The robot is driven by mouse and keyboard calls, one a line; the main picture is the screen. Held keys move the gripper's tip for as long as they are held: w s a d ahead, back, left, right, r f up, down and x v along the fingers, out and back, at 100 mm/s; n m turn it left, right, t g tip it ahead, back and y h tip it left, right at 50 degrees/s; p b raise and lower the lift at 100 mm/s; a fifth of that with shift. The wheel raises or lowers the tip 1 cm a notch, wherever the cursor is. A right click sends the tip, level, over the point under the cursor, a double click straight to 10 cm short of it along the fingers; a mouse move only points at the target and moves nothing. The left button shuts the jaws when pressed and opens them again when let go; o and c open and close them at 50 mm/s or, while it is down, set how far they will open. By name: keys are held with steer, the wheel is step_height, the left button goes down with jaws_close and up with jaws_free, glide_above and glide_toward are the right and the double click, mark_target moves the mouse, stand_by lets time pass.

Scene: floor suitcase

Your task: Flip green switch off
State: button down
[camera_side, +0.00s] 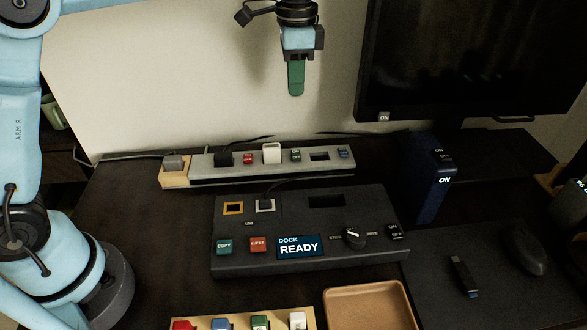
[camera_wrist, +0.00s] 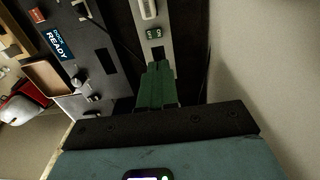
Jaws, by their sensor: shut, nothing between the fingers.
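The green switch (camera_side: 295,155) is a small rocker on the grey power strip (camera_side: 215,162). It also shows in the wrist view (camera_wrist: 153,33), just beyond my fingertips. Its lettering is too small to read surely. My gripper (camera_side: 296,92) has green fingers, points down and is shut and empty. It hangs well above the strip, roughly in line with the green switch in the side view. In the wrist view the fingertips (camera_wrist: 159,66) lie over the strip, apart from the switch.
A red switch (camera_side: 248,158) and a blue switch (camera_side: 343,153) share the strip, with a black plug (camera_side: 223,157) and a white plug (camera_side: 271,153). The dark dock (camera_side: 230,268) lies in front. A monitor (camera_side: 470,60) stands right. A tan tray (camera_side: 368,290) is at front.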

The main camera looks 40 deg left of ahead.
mark_target(295, 151)
steer(key=shift+f, duration=0.1)
step_height(295, 151, down, 14)
steer(key=shift+r, duration=0.1)
stand_by(0.5)
steer(key=shift+w+f, duration=0.1)
steer(key=shift+f, duration=0.1)
stand_by(0.4)
steer(key=shift+s+d+r, duration=0.25)
steer(key=shift+s+d, duration=0.3)
steer(key=shift+s, duration=0.05)
steer(key=shift+r, duration=0.1)
